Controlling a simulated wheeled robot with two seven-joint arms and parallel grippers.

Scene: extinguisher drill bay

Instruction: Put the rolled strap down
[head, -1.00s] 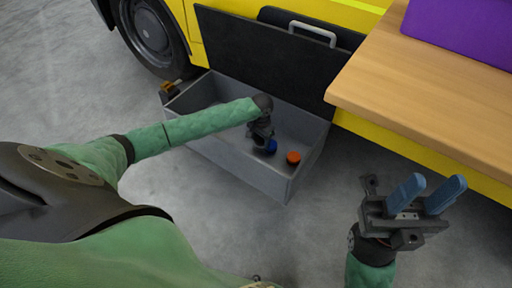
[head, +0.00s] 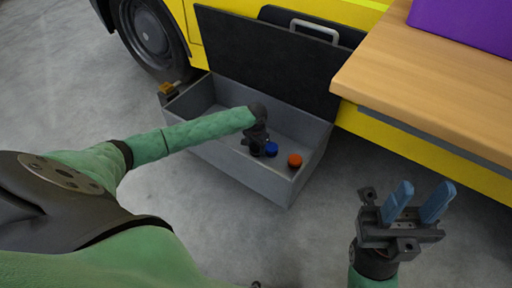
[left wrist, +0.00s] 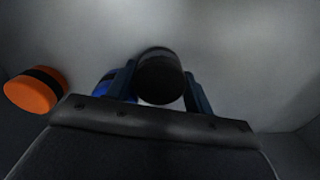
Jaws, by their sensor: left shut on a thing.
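My left gripper (head: 257,147) reaches down into an open grey box and is shut on a dark rolled strap. The strap (left wrist: 160,78) shows as a black roll between the two fingers in the left wrist view. In the head view the gripper mostly hides it; I cannot tell whether it touches the box floor. A blue roll (head: 272,149) lies just right of the gripper, and an orange roll (head: 295,160) lies further right. In the left wrist view the blue roll (left wrist: 103,88) is partly behind the left finger. My right gripper (head: 421,189) is open and empty, outside the box.
The grey box (head: 238,172) has low walls around my left gripper, with a raised dark panel (head: 262,62) behind it. A wooden bench top (head: 430,90) with a purple case (head: 465,28) stands at the right. A yellow vehicle with a wheel (head: 150,35) is behind.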

